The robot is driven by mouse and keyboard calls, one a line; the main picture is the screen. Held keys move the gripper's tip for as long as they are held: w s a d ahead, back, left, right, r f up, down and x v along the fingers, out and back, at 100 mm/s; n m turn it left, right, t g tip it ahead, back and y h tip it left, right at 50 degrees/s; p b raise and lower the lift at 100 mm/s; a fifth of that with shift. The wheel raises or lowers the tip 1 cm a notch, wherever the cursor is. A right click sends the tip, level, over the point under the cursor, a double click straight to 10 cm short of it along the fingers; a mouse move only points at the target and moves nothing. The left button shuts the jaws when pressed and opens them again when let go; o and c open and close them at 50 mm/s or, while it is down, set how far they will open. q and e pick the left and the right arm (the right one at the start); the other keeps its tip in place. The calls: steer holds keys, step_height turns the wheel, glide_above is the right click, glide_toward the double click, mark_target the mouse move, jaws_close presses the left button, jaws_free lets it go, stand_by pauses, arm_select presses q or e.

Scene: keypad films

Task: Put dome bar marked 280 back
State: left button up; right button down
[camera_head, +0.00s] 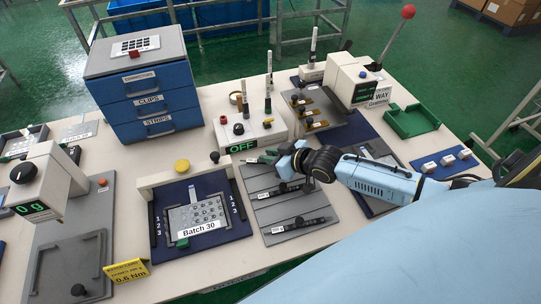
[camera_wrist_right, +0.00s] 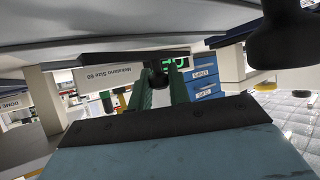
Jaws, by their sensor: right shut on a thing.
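My right gripper (camera_head: 272,157) reaches in from the right over the far end of the grey grooved rack (camera_head: 262,207). It is shut on a dark dome bar, mostly hidden by the gripper in the head view. In the right wrist view the green fingers (camera_wrist_right: 158,88) meet at a dark edge beside a white label (camera_wrist_right: 107,78), whose print I cannot read surely. Two other dark bars with small white tags lie across the rack, an upper bar (camera_head: 283,189) and a lower bar (camera_head: 296,225); their numbers are too small to read. My left gripper is not in view.
Left of the rack is a blue fixture (camera_head: 235,227) with a keypad film and a "Batch 30" card. Behind the rack stands a white box (camera_head: 247,135) showing OFF with upright tools. A blue drawer unit (camera_head: 145,85) stands at the back left. A green tray (camera_head: 412,121) lies right.

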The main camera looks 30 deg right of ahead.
steer(key=shift+f, duration=0.3)
steer(key=c, duration=1.3)
jaws_free()
steer(key=shift+r, duration=0.5)
steer(key=p+v, duration=0.2)
steer(key=v, duration=1)
steer(key=shift+f+p, duration=0.25)
steer(key=shift+p, duration=0.1)
